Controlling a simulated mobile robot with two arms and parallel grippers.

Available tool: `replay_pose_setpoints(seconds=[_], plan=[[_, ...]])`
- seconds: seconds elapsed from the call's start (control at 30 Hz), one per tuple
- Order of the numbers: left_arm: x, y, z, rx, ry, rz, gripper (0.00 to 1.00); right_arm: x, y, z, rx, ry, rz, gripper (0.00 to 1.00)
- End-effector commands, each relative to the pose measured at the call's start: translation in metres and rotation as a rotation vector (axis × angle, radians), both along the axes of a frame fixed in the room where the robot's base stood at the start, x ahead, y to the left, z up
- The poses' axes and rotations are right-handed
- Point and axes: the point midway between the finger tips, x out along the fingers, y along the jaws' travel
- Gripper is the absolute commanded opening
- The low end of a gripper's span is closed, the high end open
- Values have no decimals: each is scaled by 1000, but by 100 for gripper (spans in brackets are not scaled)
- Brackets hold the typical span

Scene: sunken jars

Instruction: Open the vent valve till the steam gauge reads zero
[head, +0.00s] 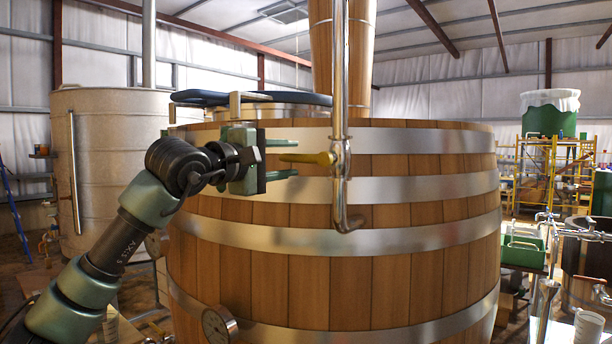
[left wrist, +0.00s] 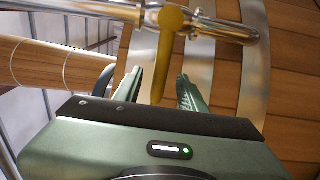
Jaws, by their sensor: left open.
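The vent valve has a yellow lever (head: 308,158) that points left, roughly level, from a shiny vertical pipe (head: 340,80) in front of a wooden vat. My left gripper (head: 296,158) is open at the lever's free end, one finger above and one below in the head view. In the left wrist view the lever (left wrist: 170,45) reaches in between the two green fingers (left wrist: 159,76), with gaps on both sides. A round dial gauge (head: 219,325) sits low on the vat; its reading is too small to tell. My right gripper is not in view.
The wooden vat (head: 400,265) with metal hoops fills the middle. The pipe ends in a bent spout (head: 347,222) below the valve. A pale tank (head: 105,150) stands at left. Yellow scaffolding (head: 545,165) and a green tub (head: 549,118) are at right.

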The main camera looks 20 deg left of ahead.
Motion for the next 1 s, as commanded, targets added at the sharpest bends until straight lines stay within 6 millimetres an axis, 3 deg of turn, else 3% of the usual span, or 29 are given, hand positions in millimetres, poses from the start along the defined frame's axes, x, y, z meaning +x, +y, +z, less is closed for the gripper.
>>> replay_pose_setpoints(seconds=[0.43, 0.73, 0.9, 1.0], plan=[[21, -9, 1, -1, 1, -1, 41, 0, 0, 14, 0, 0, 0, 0], [24, -9, 0, 0, 1, 0, 41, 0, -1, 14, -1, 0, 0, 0], [23, -9, 0, 0, 1, 0, 0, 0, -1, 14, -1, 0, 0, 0], [23, -9, 0, 0, 1, 0, 0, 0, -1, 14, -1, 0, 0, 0]])
